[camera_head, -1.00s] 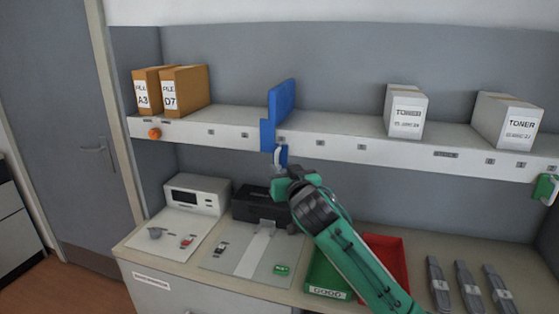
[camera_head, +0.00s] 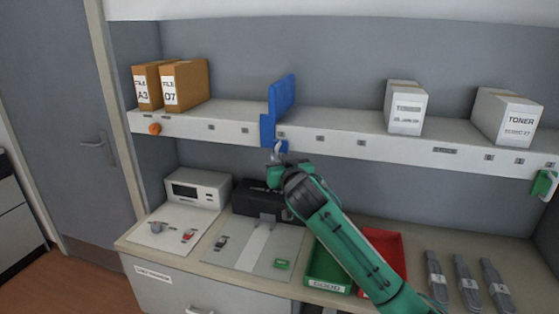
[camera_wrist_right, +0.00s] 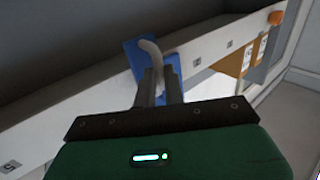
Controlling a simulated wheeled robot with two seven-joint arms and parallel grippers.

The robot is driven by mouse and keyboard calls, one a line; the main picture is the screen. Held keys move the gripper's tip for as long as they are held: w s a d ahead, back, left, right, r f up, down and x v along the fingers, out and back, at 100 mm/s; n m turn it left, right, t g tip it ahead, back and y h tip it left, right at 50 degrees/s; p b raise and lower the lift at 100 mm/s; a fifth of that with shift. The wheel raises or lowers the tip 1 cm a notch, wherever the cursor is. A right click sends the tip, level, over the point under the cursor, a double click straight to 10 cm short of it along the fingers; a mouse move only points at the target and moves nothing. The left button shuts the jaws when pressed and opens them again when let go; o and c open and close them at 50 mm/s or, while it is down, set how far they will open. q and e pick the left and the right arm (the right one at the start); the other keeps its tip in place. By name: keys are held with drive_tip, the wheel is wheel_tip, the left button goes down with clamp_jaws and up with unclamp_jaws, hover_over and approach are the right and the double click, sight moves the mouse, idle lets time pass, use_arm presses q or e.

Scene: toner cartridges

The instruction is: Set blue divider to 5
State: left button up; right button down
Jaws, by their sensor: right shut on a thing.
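The blue divider (camera_head: 282,98) stands upright on the shelf, left of the middle, with its blue front part hanging over the shelf's front edge. It also shows in the wrist view (camera_wrist_right: 134,53), with a pale curved handle (camera_wrist_right: 151,52) in front of it. My right gripper (camera_head: 278,160) is at the handle from below. Its fingers (camera_wrist_right: 160,84) are shut on the handle. A small plate marked 5 (camera_wrist_right: 12,165) is on the shelf front at the lower left of the wrist view. The plate numbers in the head view are too small to read. My left gripper is out of view.
File boxes (camera_head: 184,84) stand at the shelf's left end, and white toner boxes (camera_head: 406,108) stand to the right. The shelf between divider and toner is clear. Below are a black device (camera_head: 252,200), green bin (camera_head: 325,272) and red bin (camera_head: 388,247). A green piece (camera_head: 543,184) hangs far right.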

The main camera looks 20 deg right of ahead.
drive_tip(key=s+d+p, duration=0.1)
drive_tip(key=s+d, duration=0.5)
drive_tip(key=d, duration=0.3)
drive_tip(key=s+d, duration=0.6)
drive_tip(key=d, duration=0.3)
drive_tip(key=shift+s+d+p, duration=0.15)
drive_tip(key=shift+p, duration=0.2)
drive_tip(key=c, duration=1.7)
unclamp_jaws()
drive_tip(key=shift+d, duration=0.1)
drive_tip(key=shift+o, duration=1.1)
drive_tip(key=shift+s+d, duration=0.15)
drive_tip(key=shift+s, duration=0.05)
drive_tip(key=s+b, duration=0.4)
drive_tip(key=s, duration=0.9)
drive_tip(key=shift+s, duration=0.4)
